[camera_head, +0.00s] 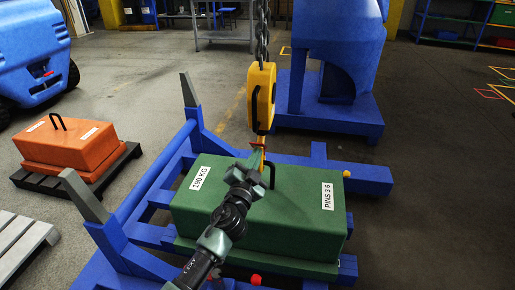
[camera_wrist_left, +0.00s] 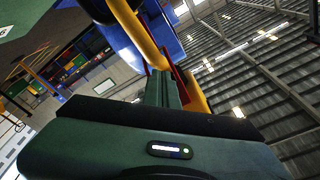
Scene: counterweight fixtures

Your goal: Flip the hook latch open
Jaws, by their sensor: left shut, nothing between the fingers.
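A yellow hook block (camera_head: 262,98) hangs on a dark chain above the green counterweight (camera_head: 290,215). A small red piece, which looks like the latch, shows by the hook's throat just above my gripper. My left gripper (camera_head: 257,157) is shut and empty, its fingertips right at the hook under the block. In the left wrist view the closed fingers (camera_wrist_left: 161,88) point up between parts of the yellow hook (camera_wrist_left: 137,32), with red edges beside them. I cannot tell whether the fingers touch the latch. My gripper partly hides the hook's lower end. My right gripper is not in view.
The green counterweight has a dark handle (camera_head: 272,176) just beside my gripper and rests on a blue frame (camera_head: 161,190) with grey-tipped posts. An orange weight (camera_head: 68,147) sits on a dark pallet at left. A blue machine (camera_head: 335,70) stands behind. Floor at right is clear.

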